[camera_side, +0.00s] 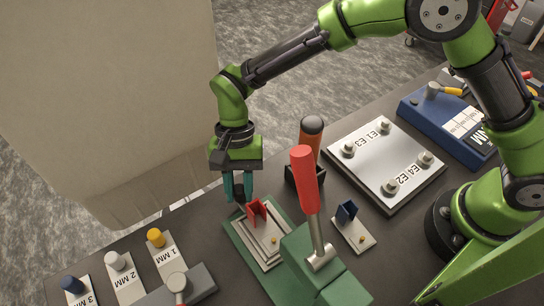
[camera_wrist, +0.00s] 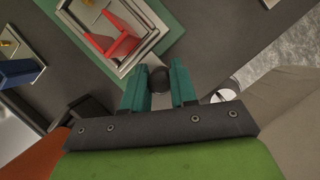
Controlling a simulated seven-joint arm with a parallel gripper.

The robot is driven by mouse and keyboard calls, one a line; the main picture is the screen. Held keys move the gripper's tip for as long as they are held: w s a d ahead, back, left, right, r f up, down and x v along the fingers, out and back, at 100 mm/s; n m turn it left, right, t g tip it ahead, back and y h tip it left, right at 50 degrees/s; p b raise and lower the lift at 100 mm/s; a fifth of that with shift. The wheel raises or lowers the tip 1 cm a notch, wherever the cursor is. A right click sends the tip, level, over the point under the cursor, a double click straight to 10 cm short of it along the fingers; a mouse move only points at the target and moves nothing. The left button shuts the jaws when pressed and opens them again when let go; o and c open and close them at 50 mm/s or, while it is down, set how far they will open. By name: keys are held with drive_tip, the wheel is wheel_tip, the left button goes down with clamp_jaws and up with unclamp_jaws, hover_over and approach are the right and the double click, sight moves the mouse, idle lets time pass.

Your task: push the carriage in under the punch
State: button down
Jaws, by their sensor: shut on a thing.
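The carriage is a pale stepped metal plate (camera_side: 268,250) on a green base (camera_side: 240,236), with an upright red bracket (camera_side: 257,211) on it. It also shows in the wrist view (camera_wrist: 150,22), with the red bracket (camera_wrist: 118,42). The punch press (camera_side: 322,276) is a green block at the bottom with a raised red lever (camera_side: 304,180); its punch tip is hidden. My gripper (camera_side: 238,197) is at the carriage's outer end. In the wrist view its teal fingers (camera_wrist: 158,88) are shut on a dark round knob (camera_wrist: 158,77).
An orange-handled tool (camera_side: 312,138) stands in a dark holder behind the lever. A small plate with a blue bracket (camera_side: 346,212) lies to the right. A white panel (camera_side: 384,165) is behind. Labelled cards with knobs (camera_side: 164,256) lie at the left.

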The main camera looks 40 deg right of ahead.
sight(258, 205)
drive_tip(key=shift+s, duration=3.6)
drive_tip(key=c, duration=0.9)
unclamp_jaws()
drive_tip(key=shift+w, duration=0.1)
drive_tip(key=shift+w+r, duration=0.1)
drive_tip(key=shift+r, duration=0.05)
drive_tip(key=v, duration=1.6)
drive_tip(key=shift+w+d+r, duration=0.15)
drive_tip(key=shift+r, duration=0.05)
